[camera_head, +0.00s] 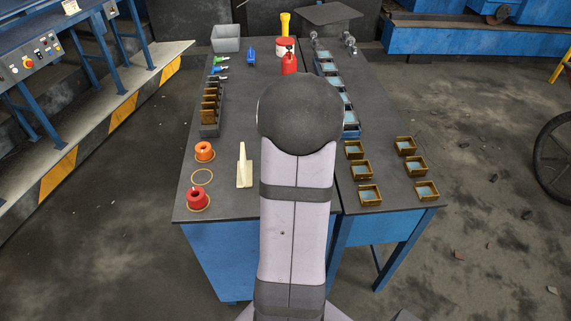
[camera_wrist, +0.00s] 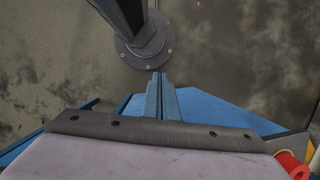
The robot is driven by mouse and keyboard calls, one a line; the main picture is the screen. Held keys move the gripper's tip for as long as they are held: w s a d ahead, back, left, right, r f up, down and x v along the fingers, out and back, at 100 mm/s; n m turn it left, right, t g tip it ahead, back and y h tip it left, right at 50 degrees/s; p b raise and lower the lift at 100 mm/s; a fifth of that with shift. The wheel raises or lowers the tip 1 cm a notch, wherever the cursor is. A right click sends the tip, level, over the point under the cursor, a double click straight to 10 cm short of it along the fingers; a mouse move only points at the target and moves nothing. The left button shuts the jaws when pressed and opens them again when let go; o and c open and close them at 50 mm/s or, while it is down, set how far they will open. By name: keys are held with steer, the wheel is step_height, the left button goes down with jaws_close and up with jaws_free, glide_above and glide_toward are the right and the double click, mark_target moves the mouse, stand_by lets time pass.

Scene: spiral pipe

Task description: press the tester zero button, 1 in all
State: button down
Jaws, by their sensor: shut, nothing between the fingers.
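No tester or zero button can be made out in either view; my arm covers the middle of the table in the head view and may hide it. My gripper (camera_wrist: 160,97) shows in the wrist view as two blue-grey fingers side by side, shut with nothing between them. It points toward the blue table front and the floor. In the head view the gripper is hidden behind my arm.
The dark table (camera_head: 230,120) holds a red spool (camera_head: 197,198), an orange spool (camera_head: 204,151), a cream wedge (camera_head: 244,168), a red bottle (camera_head: 289,64) and a grey bin (camera_head: 226,39). Several small trays (camera_head: 369,194) stand right. A control panel (camera_head: 27,62) is far left.

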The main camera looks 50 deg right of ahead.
steer(key=d+r+m+t+y+p, duration=0.1)
steer(key=d+r+m+t+p, duration=0.2)
steer(key=d+r+m+p, duration=0.5)
steer(key=w+d+r+m+t+p, duration=0.1)
steer(key=w+d+r+t+p, duration=0.2)
steer(key=w, duration=1.1)
steer(key=d+r+t, duration=0.3)
steer(key=d+r, duration=0.3)
steer(key=shift+m+t, duration=0.3)
steer(key=shift+m, duration=0.1)
steer(key=shift+d+f, duration=0.1)
steer(key=shift+f, duration=0.05)
step_height(320, 180, down, 8)
steer(key=b, duration=0.6)
steer(key=shift+s+f, duration=0.1)
steer(key=shift+f, duration=0.15)
steer(key=shift+f+b, duration=0.2)
steer(key=shift+b, duration=0.2)
steer(key=shift+f, duration=0.25)
